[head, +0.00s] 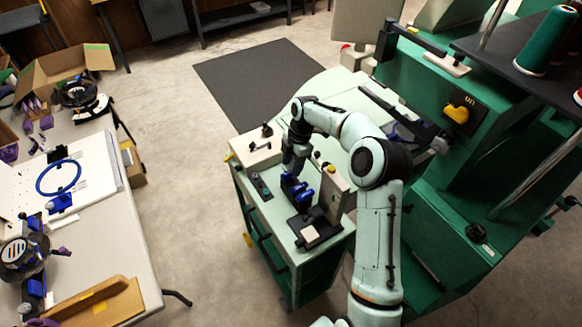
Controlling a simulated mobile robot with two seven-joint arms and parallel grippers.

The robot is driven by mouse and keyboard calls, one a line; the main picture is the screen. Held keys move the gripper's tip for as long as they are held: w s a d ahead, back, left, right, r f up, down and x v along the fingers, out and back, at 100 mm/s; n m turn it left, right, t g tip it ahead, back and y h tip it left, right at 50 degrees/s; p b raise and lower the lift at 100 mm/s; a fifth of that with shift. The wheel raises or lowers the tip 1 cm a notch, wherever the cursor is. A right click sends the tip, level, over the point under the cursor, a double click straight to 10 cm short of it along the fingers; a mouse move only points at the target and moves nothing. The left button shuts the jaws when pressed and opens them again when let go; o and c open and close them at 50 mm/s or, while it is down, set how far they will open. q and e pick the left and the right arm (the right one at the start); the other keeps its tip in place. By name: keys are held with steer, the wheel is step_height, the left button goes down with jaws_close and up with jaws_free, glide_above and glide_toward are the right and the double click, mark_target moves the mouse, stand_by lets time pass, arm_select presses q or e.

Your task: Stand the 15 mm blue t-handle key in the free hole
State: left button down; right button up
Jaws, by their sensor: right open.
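My right gripper (291,167) points down over the small green cart top, left of the middle of the head view. Its jaws are open, and its fingertips are small and partly hidden by the wrist. Blue handle-like pieces (302,191) lie just below and to the right of it, beside a dark stand. I cannot tell which of them is the 15 mm t-handle key, or whether the jaws touch one. A pale block (258,149) with small dark pieces standing on it sits at the cart's far left. The free hole is too small to make out. My left gripper is out of view.
An upright beige block (334,186) on a dark base stands right of the blue pieces. A green machine (450,130) rises on the right. A cluttered white table (100,215) stands left across open floor.

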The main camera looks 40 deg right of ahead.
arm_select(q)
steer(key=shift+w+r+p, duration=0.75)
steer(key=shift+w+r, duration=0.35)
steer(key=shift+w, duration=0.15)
arm_select(e)
steer(key=v, duration=1.1)
steer(key=shift+r, duration=0.15)
